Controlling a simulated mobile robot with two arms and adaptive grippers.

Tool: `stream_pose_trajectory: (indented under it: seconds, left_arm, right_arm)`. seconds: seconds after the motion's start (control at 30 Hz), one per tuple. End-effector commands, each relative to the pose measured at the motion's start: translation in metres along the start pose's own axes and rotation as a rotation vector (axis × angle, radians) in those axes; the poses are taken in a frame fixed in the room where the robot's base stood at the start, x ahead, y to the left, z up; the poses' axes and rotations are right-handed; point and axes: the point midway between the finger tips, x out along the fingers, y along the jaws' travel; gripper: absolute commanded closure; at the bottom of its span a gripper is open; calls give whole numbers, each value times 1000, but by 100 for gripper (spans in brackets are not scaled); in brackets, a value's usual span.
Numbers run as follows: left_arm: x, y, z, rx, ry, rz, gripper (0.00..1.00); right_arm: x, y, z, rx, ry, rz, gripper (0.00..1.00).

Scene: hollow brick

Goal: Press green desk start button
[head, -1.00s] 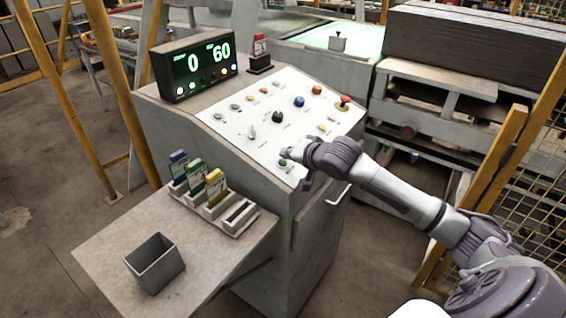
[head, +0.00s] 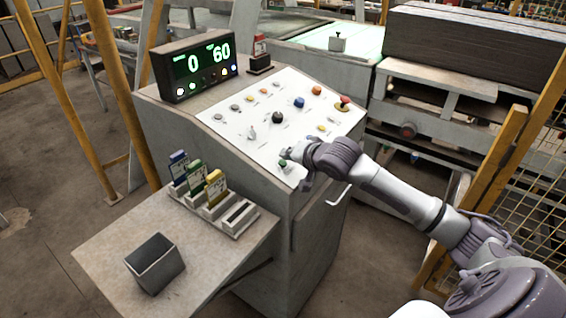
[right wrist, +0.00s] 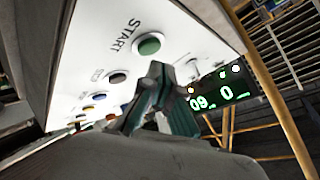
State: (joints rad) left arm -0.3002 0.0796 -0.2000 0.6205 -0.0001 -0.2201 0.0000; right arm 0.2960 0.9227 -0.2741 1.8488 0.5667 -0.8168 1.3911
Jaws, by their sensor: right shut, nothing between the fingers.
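The green start button (head: 283,163) is on the near, lower corner of the desk's white sloped panel (head: 232,121). In the right wrist view the green button (right wrist: 149,44) stands by the word START. My right gripper (head: 289,157) is at that corner, its tips right by the button in the head view; contact cannot be told. In the right wrist view my right gripper (right wrist: 157,72) is shut and empty, its tips just below the button in the picture. My left gripper is not in view.
The panel also carries a black knob (head: 278,117), a blue button (head: 299,102) and a red mushroom button (head: 345,101). A display (head: 194,66) reads 0 and 60. A card rack (head: 238,217) and a grey bin (head: 155,263) stand on the side shelf.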

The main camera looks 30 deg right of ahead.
Motion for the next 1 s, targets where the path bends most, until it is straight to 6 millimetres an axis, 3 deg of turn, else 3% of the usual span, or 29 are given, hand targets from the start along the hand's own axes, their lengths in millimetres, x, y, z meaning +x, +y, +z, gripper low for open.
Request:
stream_pose_trajectory:
  seconds: [1.0]
  left_arm:
    - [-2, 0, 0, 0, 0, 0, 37]
  right_arm:
    - [8, 6, 6, 1, 0, 0, 100]
